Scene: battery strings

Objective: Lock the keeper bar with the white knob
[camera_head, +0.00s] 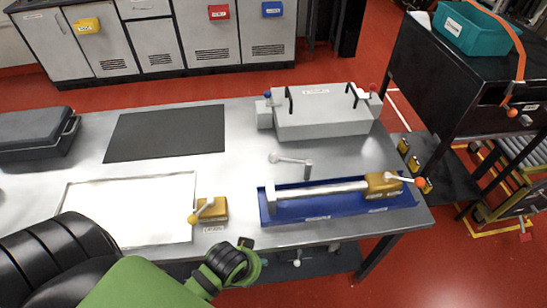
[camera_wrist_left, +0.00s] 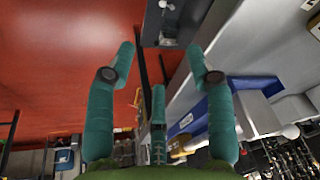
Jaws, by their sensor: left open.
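The blue tray (camera_head: 310,214) on the bench holds a long silver bar (camera_head: 320,191), with an ochre block (camera_head: 383,184) at its right end. A silver crank lever (camera_head: 290,160) stands behind the bar, with a pale rounded knob (camera_head: 272,158) at its left end. In the left wrist view the tray (camera_wrist_left: 188,121) is partly behind a finger, and a whitish knob (camera_wrist_left: 291,131) shows at right. My left gripper (camera_head: 252,259) is at the bench's front edge, left of and in front of the tray. In the wrist view its teal fingers (camera_wrist_left: 160,65) are spread and empty.
Another ochre block (camera_head: 212,209) with a yellow knob stands between the white panel (camera_head: 125,210) and the tray. A grey box (camera_head: 320,115) with black handles is behind the tray. The ochre block in the tray carries an orange-knobbed lever (camera_head: 405,179).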

